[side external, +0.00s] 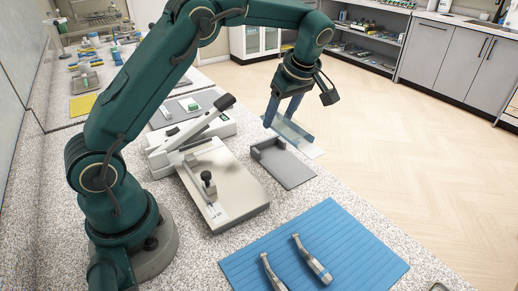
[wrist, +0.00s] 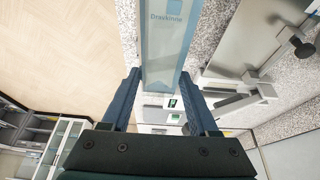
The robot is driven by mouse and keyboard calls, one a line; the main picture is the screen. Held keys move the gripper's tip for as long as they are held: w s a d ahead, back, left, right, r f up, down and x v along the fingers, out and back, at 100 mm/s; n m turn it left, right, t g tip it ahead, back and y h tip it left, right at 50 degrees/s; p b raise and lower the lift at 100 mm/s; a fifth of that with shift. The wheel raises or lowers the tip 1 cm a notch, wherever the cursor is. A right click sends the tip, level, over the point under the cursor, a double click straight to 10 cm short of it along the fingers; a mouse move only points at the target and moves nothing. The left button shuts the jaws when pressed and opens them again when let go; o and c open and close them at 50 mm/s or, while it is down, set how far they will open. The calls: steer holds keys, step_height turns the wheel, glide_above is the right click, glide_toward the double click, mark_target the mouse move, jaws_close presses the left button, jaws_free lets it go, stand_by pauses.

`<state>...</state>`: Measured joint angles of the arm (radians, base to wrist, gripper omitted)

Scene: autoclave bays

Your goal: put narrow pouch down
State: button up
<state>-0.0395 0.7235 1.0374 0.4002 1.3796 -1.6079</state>
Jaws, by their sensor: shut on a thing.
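The narrow pouch (side external: 296,132) is a flat, translucent bluish strip. It is held in the air by my gripper (side external: 279,117) above the far edge of the counter, just behind a small grey tray (side external: 288,173). In the wrist view the pouch (wrist: 165,45) has blue edges and printed lettering. Its near end lies between the two blue fingers of my gripper (wrist: 162,82), and it runs away from them toward the top edge. My gripper is shut on it. Whether the pouch touches the tray cannot be told.
A white sealer with a raised lever (side external: 195,130) and a flat metal plate (side external: 232,178) stand left of the tray. Two handpieces (side external: 312,260) lie on a blue mat (side external: 355,245) in front. Speckled counter (side external: 312,192) shows bare between tray and mat.

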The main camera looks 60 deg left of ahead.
mark_target(274, 156)
step_height(274, 156, down, 9)
steer(key=shift+f, duration=0.15)
steer(key=shift+f, duration=0.15)
stand_by(0.4)
steer(key=o, duration=1.3)
